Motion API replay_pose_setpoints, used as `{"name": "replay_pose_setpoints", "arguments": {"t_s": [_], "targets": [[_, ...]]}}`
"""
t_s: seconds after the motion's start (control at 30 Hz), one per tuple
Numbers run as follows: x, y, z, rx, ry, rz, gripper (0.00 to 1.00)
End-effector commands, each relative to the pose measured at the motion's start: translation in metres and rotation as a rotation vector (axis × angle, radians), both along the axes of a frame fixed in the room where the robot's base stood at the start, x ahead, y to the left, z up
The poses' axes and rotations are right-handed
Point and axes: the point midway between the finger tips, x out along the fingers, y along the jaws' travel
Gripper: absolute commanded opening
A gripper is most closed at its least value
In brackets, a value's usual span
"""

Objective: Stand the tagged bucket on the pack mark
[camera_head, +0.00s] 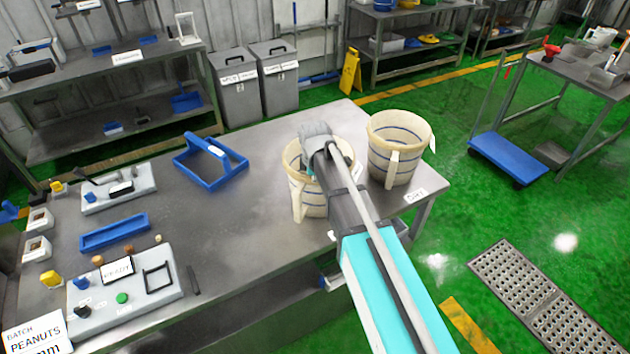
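Two cream buckets with dark blue bands stand upright on the grey table near its right end. The right bucket (394,163) has an open top and a small white tag (432,145) at its right rim. The left bucket (296,178) is partly hidden by my arm, and I cannot tell whether it has a tag. My gripper (312,172) is at the left bucket's mouth. Its fingers are mostly hidden by the wrist and bucket, so opening and contact are unclear. I cannot make out which marking is the pack mark.
The table (235,230) is clear between the buckets and the left-hand items. A blue carrier (210,170) stands behind, a blue tray (115,231) and a white panel (95,318) lie left. A blue trolley (508,158) and floor grate (545,300) are at right.

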Motion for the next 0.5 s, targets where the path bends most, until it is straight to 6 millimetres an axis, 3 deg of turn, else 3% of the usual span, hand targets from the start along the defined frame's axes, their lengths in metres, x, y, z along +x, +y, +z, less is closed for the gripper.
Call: {"name": "replay_pose_setpoints", "arguments": {"t_s": [0.43, 0.5], "targets": [[0.0006, -0.0009, -0.0055, 0.0, -0.002, -0.001, 0.0], [0.0006, -0.0008, -0.0048, 0.0, -0.002, -0.001, 0.13]]}}
